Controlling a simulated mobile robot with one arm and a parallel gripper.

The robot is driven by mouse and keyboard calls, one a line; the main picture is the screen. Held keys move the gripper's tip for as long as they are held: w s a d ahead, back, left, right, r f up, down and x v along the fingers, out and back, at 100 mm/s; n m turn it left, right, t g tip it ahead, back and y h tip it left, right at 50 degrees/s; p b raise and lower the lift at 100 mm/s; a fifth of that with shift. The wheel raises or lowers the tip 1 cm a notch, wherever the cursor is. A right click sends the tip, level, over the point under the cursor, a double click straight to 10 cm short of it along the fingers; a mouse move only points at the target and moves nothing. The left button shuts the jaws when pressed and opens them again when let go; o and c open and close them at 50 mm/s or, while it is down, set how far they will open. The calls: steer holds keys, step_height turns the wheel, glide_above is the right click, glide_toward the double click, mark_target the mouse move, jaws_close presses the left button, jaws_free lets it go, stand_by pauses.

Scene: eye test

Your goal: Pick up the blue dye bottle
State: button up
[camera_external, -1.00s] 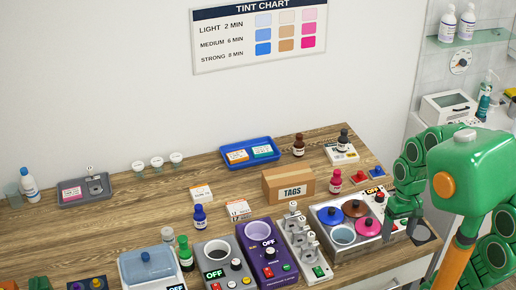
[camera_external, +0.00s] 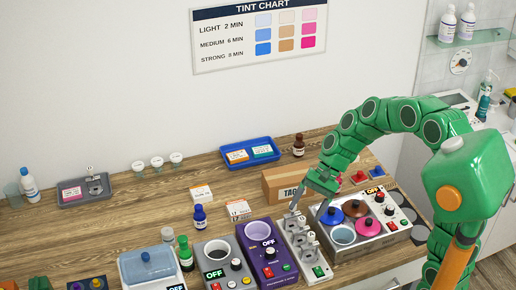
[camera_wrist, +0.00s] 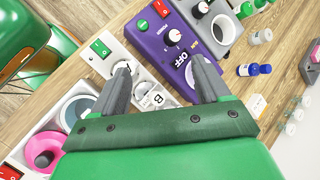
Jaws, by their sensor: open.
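The blue dye bottle (camera_external: 200,218) stands upright on the wooden table, left of the purple heater and behind the grey one. In the wrist view the blue bottle (camera_wrist: 245,70) shows at right, beyond my right finger. My gripper (camera_external: 309,209) is open and empty, over the grey rack with tagged slots, well to the right of the bottle. In the wrist view my gripper (camera_wrist: 161,68) has its fingers spread wide, with the rack and the purple heater beyond them. Nothing is between the fingertips.
The purple heater (camera_external: 256,251), the grey rack (camera_external: 309,250) and the grey heater (camera_external: 212,249) stand along the front. A green bottle (camera_external: 186,259) is near the blue one. The TAGS box (camera_external: 277,185) is partly hidden by my arm. Bare wood lies left of the blue bottle.

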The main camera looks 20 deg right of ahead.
steer(key=w+a+f+m+y, duration=0.4)
steer(key=w+a+m, duration=0.1)
steer(key=w+a, duration=0.7)
steer(key=m+t+y, duration=0.2)
steer(key=m, duration=0.4)
glide_toward(199, 215)
steer(key=shift+w+a+f, duration=0.5)
steer(key=shift+a+f, duration=0.45)
steer(key=shift+a, duration=0.05)
steer(key=shift+f+x, duration=0.15)
steer(key=shift+x, duration=1.75)
steer(key=shift+f+x, duration=0.15)
steer(key=shift+x, duration=1.8)
steer(key=c, duration=1.1)
steer(key=shift+r, duration=0.1)
